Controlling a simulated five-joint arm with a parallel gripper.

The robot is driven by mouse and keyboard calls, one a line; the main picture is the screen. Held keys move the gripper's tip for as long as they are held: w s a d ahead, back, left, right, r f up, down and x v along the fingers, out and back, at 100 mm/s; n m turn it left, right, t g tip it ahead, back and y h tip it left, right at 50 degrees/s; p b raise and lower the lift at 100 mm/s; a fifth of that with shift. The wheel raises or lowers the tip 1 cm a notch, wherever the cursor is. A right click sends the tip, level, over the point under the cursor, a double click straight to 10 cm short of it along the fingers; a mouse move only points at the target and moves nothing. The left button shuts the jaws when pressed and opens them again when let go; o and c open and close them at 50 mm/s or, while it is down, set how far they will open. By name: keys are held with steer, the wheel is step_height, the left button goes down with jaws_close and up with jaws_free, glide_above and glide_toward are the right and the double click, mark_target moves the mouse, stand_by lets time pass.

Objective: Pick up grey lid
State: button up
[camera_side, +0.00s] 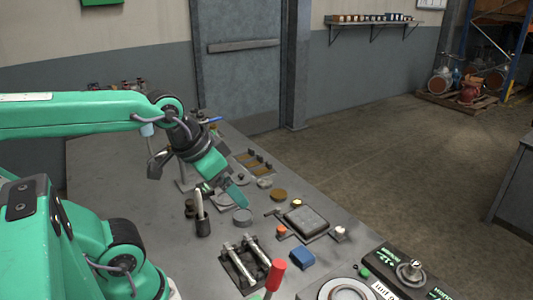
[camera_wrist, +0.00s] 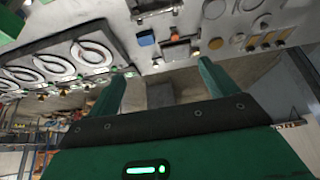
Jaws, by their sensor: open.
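A flat round grey lid (camera_side: 242,216) lies on the grey bench in the side view, just below my fingertips. A grey disc at the top edge of the wrist view (camera_wrist: 213,9) looks like the same lid. My gripper (camera_side: 238,197) points down and to the right; its tips appear close to the lid, but I cannot tell the height. In the wrist view the two green fingers of my gripper (camera_wrist: 157,78) stand wide apart with nothing between them.
A dark cup (camera_side: 203,227) with a pale upright tool stands left of the lid. A brown disc (camera_side: 279,195), a grey tray (camera_side: 306,221) and a blue block (camera_side: 302,257) lie to the right.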

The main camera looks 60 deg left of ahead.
steer(key=w+a+r+n+g, duration=0.1)
steer(key=w+a+r+g, duration=0.1)
steer(key=w+a, duration=0.55)
steer(key=n+g, duration=0.3)
steer(key=g, duration=0.1)
glide_above(241, 174)
steer(key=f, duration=1.8)
steer(key=shift+w+d+f, duration=0.1)
steer(key=shift+d, duration=0.2)
steer(key=shift+a+f+n, duration=0.2)
steer(key=shift+a+n, duration=0.05)
steer(key=shift+n, duration=0.05)
steer(key=shift+f, duration=3.9)
